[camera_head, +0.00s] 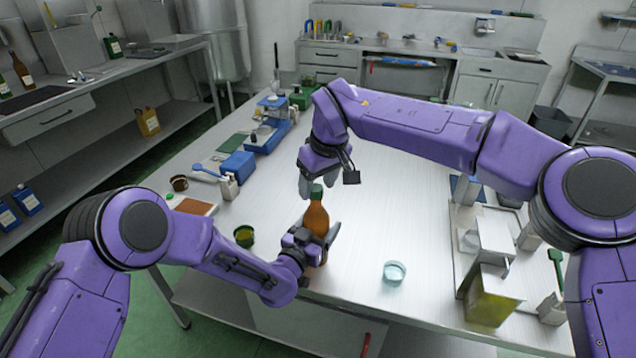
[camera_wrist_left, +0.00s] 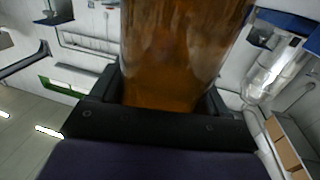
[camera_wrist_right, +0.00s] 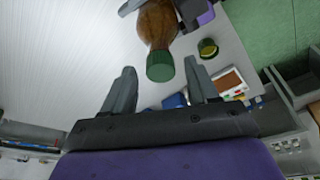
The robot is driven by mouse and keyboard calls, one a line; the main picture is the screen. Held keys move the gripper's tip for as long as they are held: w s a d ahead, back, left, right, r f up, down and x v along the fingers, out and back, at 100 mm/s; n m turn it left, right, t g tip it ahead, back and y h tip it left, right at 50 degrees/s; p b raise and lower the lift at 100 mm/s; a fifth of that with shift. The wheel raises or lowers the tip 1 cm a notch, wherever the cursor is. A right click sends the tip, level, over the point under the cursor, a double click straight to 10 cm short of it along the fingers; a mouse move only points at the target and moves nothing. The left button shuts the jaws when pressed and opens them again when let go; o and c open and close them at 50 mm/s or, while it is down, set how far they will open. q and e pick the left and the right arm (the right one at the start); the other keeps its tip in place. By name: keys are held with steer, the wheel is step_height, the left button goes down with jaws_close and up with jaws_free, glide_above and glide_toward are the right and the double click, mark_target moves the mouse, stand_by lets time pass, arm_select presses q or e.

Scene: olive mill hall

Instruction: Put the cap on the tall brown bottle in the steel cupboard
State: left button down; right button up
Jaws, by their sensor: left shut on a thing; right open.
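A tall brown bottle (camera_head: 317,218) stands on the steel table near its front edge, and its amber body fills the top of the left wrist view (camera_wrist_left: 180,55). A green cap (camera_head: 316,190) sits on its neck; it also shows in the right wrist view (camera_wrist_right: 160,67). My left gripper (camera_head: 316,243) is shut around the bottle's lower body. My right gripper (camera_head: 318,180) is open just above the cap, pointing down, its fingers apart on either side. A white two-door cupboard (camera_head: 492,93) stands at the back; I cannot tell if it is the steel cupboard.
A blue box (camera_head: 238,165) lies at the left. A stand with a yellow-green container (camera_head: 492,297) is at the right. The table middle is clear.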

step_height(320, 180, up, 4)
steer(key=shift+r, duration=0.15)
arm_select(q)
steer(key=shift+f, duration=0.1)
arm_select(e)
steer(key=o, duration=0.6)
steer(key=v, duration=1.2)
steer(key=shift+a, duration=0.1)
arm_select(q)
jaws_free()
steer(key=b+v, duration=0.2)
steer(key=v, duration=0.8)
steer(key=shift+s+a+b, duration=0.15)
steer(key=shift+s+b, duration=0.1)
steer(key=shift+b, duration=0.05)
arm_select(e)
steer(key=shift+d+x, duration=0.2)
steer(key=shift+x, duration=1.05)
steer(key=shift+s, duration=0.2)
